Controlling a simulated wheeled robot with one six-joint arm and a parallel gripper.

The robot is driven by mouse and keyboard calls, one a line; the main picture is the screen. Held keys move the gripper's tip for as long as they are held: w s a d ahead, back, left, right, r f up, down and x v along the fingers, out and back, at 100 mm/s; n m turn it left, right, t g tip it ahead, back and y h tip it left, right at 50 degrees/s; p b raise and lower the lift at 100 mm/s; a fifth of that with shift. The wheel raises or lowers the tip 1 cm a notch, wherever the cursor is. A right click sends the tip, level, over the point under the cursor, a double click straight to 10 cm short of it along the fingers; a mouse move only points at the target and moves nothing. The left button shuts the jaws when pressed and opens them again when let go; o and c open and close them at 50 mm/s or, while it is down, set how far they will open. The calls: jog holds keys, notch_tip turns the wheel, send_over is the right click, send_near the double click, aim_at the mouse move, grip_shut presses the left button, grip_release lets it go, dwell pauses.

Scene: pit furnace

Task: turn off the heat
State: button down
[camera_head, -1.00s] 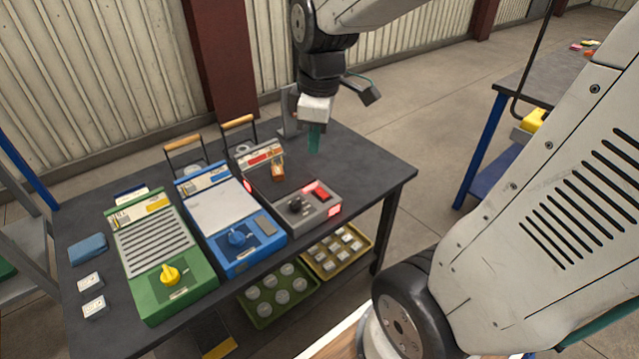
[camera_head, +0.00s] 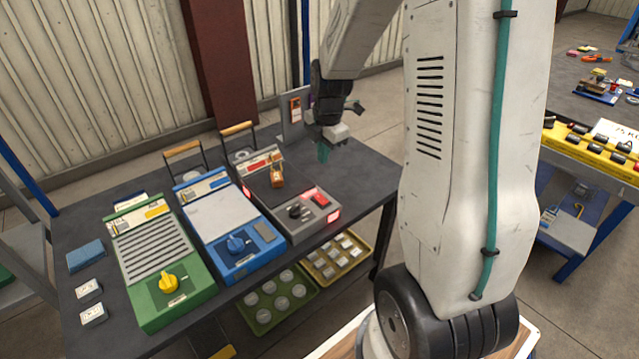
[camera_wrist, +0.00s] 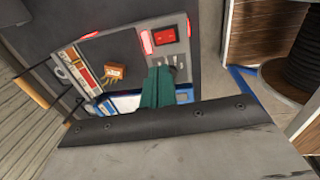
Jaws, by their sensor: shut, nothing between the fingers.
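Three heating units stand side by side on a dark table. The grey unit (camera_head: 298,222) on the right has a red switch (camera_head: 320,200), a black knob (camera_head: 297,211) and glowing red lights at its sides. The grey unit also shows in the wrist view, with its red switch (camera_wrist: 164,37) near the top. The blue unit (camera_head: 230,230) has a blue knob (camera_head: 236,244), and the green unit (camera_head: 160,262) has a yellow knob (camera_head: 168,283). My gripper (camera_head: 323,153) is shut and empty, with teal fingers, above and behind the grey unit's right part. In the wrist view its fingers cover part of that unit.
An orange-brown block (camera_head: 277,176) sits on the grey unit's dark plate. Two handled frames stand behind the units. Trays of samples (camera_head: 337,256) lie on the shelf below. A blue block (camera_head: 86,255) and two white blocks lie at the left. A second bench (camera_head: 590,105) stands right.

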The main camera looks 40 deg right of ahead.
aim_at(318, 197)
jog(key=f, duration=0.4)
jog(key=w+f, duration=0.1)
jog(key=f, duration=0.8)
jog(key=shift+w+f, duration=0.35)
jog(key=shift+f, duration=0.05)
